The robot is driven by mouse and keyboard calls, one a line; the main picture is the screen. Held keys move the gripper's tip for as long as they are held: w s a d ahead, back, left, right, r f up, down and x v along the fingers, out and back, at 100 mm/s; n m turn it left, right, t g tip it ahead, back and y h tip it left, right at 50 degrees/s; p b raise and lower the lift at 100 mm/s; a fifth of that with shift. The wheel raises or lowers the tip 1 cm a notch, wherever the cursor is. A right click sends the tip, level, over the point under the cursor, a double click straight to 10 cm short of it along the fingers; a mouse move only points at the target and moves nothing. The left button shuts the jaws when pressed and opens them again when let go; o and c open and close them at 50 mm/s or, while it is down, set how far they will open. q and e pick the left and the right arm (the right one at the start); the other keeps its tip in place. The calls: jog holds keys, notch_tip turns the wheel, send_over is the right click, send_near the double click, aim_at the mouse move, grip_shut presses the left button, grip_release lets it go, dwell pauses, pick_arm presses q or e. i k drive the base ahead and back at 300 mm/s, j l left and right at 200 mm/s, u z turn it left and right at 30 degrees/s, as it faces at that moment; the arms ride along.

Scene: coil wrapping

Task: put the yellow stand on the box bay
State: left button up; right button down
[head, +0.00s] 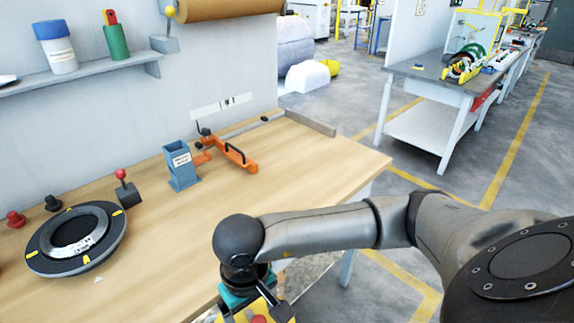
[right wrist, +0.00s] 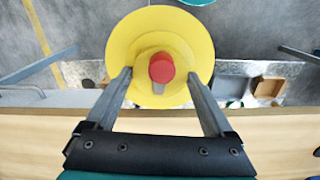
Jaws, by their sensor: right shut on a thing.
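The yellow stand (right wrist: 190,45) is a round yellow disc with a red knob (right wrist: 162,66) at its middle. My right gripper (right wrist: 160,80) is shut on it, with one finger on each side of the raised centre. In the head view the yellow stand (head: 282,312) shows only partly, at the bottom edge beneath my right wrist. In the right wrist view it is at the table's edge, with floor behind it. My left gripper is in neither view. I cannot tell which place is the box bay.
The wooden table (head: 170,235) holds a round black coil former (head: 122,228), a red-knobbed lever (head: 126,190), a blue-grey holder (head: 181,167) and an orange clamp (head: 232,152). The table's middle is clear. A small brown box (right wrist: 269,88) shows beyond the table edge.

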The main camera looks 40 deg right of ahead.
aim_at(282, 142)
jog(key=l+u, duration=0.1)
jog(key=l, duration=0.3)
jog(key=k+l+u, duration=0.1)
jog(key=l, duration=0.35)
jog(key=l+u, duration=0.15)
jog(key=l, duration=0.25)
jog(key=k+l+u, duration=0.1)
jog(key=l, duration=0.3)
jog(key=k+l+u, duration=0.1)
jog(key=l, duration=0.3)
jog(key=k+l+u, duration=0.1)
jog(key=l, duration=0.3)
jog(key=k+l+u, duration=0.15)
jog(key=l, duration=0.25)
